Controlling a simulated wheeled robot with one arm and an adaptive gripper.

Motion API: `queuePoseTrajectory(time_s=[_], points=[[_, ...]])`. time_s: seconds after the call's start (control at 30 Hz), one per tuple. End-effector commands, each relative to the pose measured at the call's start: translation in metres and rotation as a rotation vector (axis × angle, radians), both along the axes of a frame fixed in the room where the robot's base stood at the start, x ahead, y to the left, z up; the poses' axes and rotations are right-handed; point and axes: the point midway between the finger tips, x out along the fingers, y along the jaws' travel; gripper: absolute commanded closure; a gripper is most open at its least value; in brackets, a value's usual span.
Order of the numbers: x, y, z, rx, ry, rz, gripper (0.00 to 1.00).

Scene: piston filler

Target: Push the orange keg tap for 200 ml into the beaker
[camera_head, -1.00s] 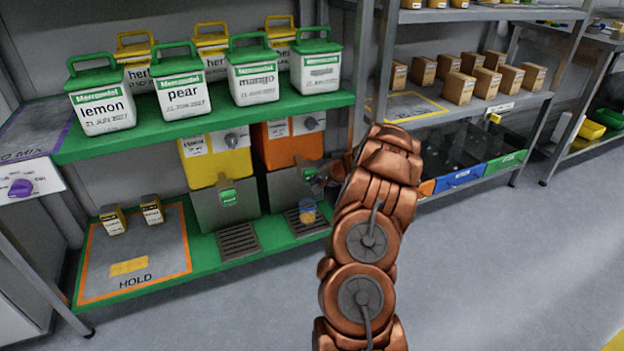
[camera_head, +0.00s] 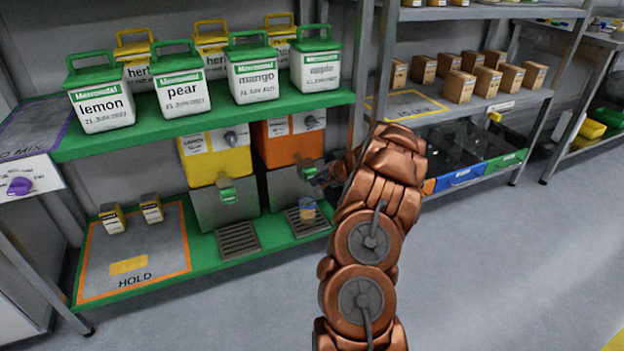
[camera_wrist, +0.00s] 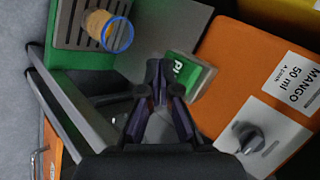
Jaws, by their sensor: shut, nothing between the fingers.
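The orange keg (camera_head: 287,148) stands on the lower green shelf, and its label in the wrist view reads "MANGO 50 ml" (camera_wrist: 298,82). Its green push tap (camera_head: 311,172) is on the grey front and also shows in the wrist view (camera_wrist: 183,66). The beaker (camera_head: 308,209), with a blue rim, stands upright on the drip grate below; tan contents show in the wrist view (camera_wrist: 98,24). My gripper (camera_head: 322,181) is shut and empty, just right of the tap. In the wrist view its fingertips (camera_wrist: 158,78) are close to the tap; I cannot tell whether they touch.
A yellow keg (camera_head: 216,160) with its own green tap stands left of the orange one. The upper green shelf (camera_head: 210,120), with several labelled containers, is above. A metal shelf post (camera_head: 380,60) stands beside my arm.

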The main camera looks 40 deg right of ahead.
Motion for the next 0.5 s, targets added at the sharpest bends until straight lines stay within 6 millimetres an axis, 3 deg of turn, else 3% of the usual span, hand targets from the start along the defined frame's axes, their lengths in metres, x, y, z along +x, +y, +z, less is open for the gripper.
queuePoseTrajectory(time_s=[0.5], points=[[-0.0087, 0.0044, 0.0007, -0.001, -0.001, 0.002, 1.0]])
